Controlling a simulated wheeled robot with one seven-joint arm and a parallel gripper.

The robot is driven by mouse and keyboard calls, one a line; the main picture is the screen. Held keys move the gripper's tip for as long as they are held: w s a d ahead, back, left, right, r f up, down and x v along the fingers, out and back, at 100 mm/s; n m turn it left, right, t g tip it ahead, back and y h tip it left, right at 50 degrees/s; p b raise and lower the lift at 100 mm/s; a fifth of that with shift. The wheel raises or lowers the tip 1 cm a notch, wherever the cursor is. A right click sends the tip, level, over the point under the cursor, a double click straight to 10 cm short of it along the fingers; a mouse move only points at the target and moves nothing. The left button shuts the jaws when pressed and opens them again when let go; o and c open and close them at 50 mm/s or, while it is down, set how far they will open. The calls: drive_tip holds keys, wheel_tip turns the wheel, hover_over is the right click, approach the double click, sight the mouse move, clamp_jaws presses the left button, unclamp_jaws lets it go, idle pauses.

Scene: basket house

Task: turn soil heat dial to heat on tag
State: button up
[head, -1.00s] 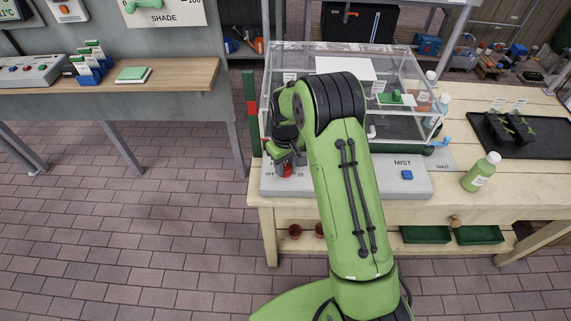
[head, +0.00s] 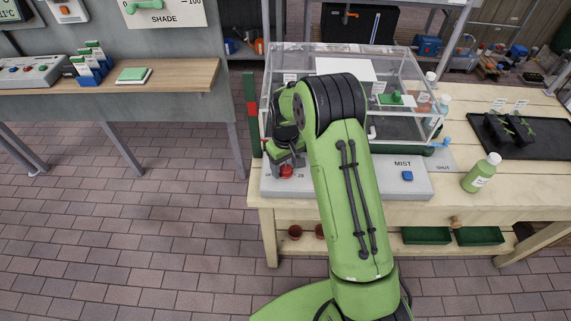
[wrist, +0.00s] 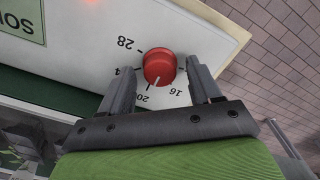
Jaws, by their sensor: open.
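The soil heat dial (wrist: 159,66) is a red round knob on a pale panel in the wrist view. In the head view the dial (head: 286,171) shows red just below my gripper (head: 287,162). I cannot make out a heat on tag.
The panel (head: 400,189) also carries a blue MIST button (head: 407,175). A glass case (head: 400,65) stands right behind it. A green bottle (head: 481,173) stands to the right on the wooden bench (head: 450,203).

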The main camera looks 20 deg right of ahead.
sight(285, 168)
wheel_tip(285, 168, up, 16)
drive_tip(key=p, duration=0.2)
drive_tip(key=shift+f, duration=0.1)
idle(0.3)
drive_tip(key=s+r+m+t, duration=0.1)
drive_tip(key=s+r+t, duration=0.1)
drive_tip(key=s+r, duration=0.9)
drive_tip(key=s+m+t, duration=0.2)
drive_tip(key=s+t, duration=0.1)
drive_tip(key=s, duration=1.5)
drive_tip(key=shift+a+t, duration=0.15)
drive_tip(key=shift+t, duration=0.15)
